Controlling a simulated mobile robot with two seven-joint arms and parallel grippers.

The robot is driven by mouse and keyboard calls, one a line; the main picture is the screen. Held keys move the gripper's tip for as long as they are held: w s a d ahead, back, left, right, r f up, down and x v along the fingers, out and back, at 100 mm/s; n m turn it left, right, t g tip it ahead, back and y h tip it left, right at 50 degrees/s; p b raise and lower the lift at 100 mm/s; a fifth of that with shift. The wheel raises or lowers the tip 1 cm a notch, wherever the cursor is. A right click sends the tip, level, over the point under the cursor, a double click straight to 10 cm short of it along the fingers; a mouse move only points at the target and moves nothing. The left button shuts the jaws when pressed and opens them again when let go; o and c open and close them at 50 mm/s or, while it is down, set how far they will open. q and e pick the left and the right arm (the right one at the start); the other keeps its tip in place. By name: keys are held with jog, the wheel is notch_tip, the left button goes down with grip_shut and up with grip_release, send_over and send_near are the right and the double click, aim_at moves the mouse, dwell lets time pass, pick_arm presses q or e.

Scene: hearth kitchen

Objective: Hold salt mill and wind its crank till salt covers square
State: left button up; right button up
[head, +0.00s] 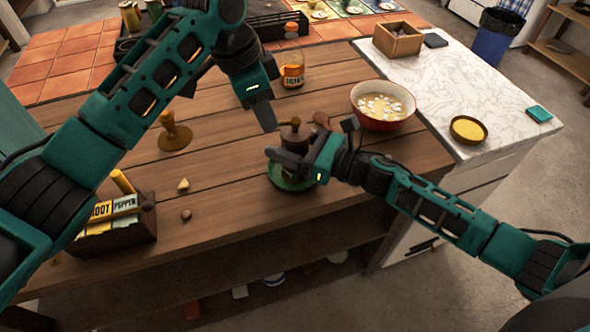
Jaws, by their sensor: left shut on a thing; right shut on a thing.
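The salt mill (295,131) is brown and stands upright near the table's middle, over a round green piece (291,184). My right gripper (300,160) reaches in from the right and is shut around the mill's body, hiding much of it. My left gripper (266,118) comes down from the upper left, beside the mill's top. It is shut, its fingertips at the crank; the crank's grip is hidden by the fingers. I cannot make out the square or any salt; the mill and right gripper cover that spot.
A red bowl (360,115) stands close behind my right gripper. A jar (292,75) is behind the mill, a wooden stand (174,138) to its left. A seed-packet box (145,228) sits at front left. A yellow-filled dish (468,130) is on the marble top (440,75).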

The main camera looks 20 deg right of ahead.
pick_arm(q)
jog(key=shift+w+d, duration=0.15)
jog(key=shift+w+d, duration=0.45)
jog(key=shift+w, duration=0.2)
jog(key=shift+w+d, duration=0.45)
jog(key=shift+w, duration=0.15)
jog(key=shift+w+d, duration=0.3)
jog(key=shift+d, duration=0.4)
jog(key=shift+w+d, duration=0.3)
jog(key=shift+d, duration=0.35)
